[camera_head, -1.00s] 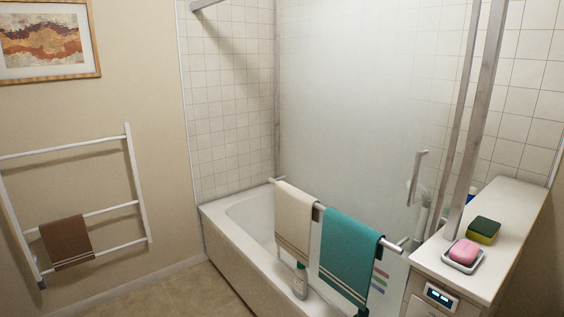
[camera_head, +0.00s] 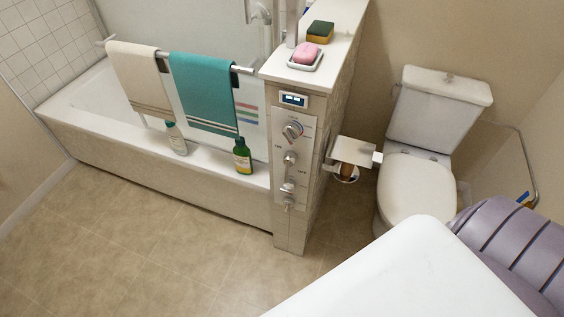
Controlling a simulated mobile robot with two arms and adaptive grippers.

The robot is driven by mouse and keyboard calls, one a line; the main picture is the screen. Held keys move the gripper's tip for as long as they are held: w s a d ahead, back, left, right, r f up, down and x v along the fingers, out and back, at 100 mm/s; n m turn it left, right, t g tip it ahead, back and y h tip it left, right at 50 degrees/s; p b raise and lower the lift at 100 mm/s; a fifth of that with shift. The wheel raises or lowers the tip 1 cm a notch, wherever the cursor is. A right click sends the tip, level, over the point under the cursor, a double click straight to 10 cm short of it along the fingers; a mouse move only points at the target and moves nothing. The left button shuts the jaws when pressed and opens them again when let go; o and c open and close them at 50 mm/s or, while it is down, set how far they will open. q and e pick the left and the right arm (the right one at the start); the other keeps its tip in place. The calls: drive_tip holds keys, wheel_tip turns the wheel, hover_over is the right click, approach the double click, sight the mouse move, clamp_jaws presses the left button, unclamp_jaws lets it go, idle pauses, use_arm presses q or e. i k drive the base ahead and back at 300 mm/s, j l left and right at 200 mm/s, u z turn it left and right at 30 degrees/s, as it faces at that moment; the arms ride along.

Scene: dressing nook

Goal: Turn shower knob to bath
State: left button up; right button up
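A grey control panel (camera_head: 296,160) is on the front end of the low tiled wall beside the bathtub. It carries a round dial (camera_head: 292,130) with coloured marks at the top. A middle knob (camera_head: 290,158) and a lower knob (camera_head: 288,187) sit below it. The labels are too small to read, so I cannot tell which one is the shower knob or where it points. The bathtub (camera_head: 180,152) is to the left of the panel. Neither of my grippers is in view.
A teal towel (camera_head: 203,90) and a cream towel (camera_head: 138,75) hang on the tub's rail. Bottles (camera_head: 242,156) stand on the tub edge. A toilet (camera_head: 418,190) and paper holder (camera_head: 354,150) are right of the panel. A white surface (camera_head: 400,270) fills the lower right. Floor (camera_head: 170,235) before the tub is clear.

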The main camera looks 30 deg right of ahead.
sight(288, 188)
drive_tip(key=z, duration=1.05)
